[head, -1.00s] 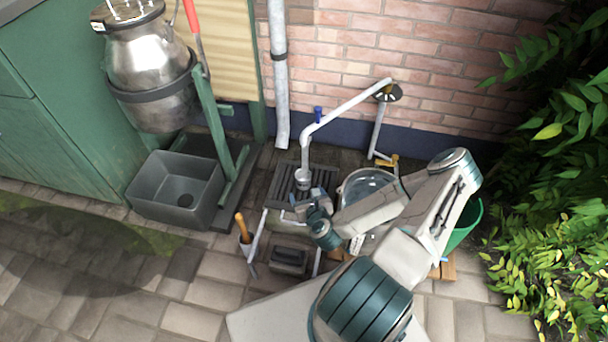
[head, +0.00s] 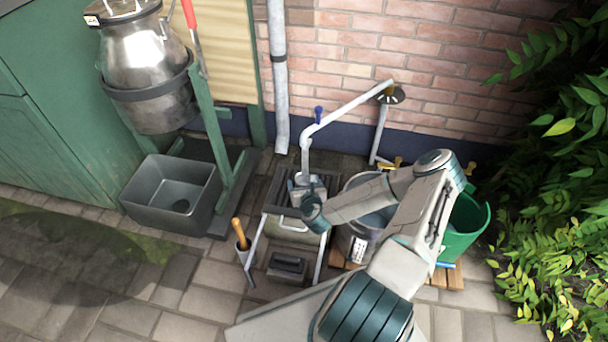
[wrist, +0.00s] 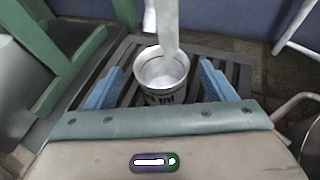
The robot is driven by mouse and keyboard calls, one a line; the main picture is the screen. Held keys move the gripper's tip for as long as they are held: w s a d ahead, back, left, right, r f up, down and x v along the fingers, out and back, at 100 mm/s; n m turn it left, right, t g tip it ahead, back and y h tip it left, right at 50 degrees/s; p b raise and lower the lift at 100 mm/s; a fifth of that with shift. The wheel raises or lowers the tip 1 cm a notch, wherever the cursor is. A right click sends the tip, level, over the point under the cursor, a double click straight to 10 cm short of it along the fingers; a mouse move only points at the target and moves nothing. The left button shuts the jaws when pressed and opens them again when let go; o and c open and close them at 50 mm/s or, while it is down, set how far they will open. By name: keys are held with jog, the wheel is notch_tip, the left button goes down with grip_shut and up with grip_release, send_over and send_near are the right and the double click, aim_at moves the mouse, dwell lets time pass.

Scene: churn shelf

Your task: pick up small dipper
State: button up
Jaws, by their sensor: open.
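The small dipper (wrist: 163,92) is a metal cup with dark lettering on its side. In the wrist view it stands upright on dark slats (wrist: 122,62), with a pale pipe or handle rising at its rim; I cannot tell which. My gripper (wrist: 160,78) is open, with one blue finger on each side of the dipper. A gap shows between each finger and the cup, so it is not gripped. In the head view my gripper (head: 306,186) is over the slatted rack, below the white spout, and largely hides the dipper.
A white pump pipe (head: 345,107) with a blue handle reaches over the rack. A metal bucket (head: 352,238) stands close right, with a green bucket (head: 465,235) beyond. A grey basin (head: 150,190) is left. A holder with a wooden handle (head: 239,232) and a dark box (head: 287,267) are in front.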

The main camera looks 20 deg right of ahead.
aim_at(302, 176)
jog(key=b+x, duration=0.1)
jog(key=x, duration=0.2)
jog(key=shift+w+d, duration=0.1)
jog(key=shift+w, duration=0.05)
jog(key=shift+c, duration=0.4)
jog(key=c, duration=1.1)
jog(key=shift+r, duration=0.2)
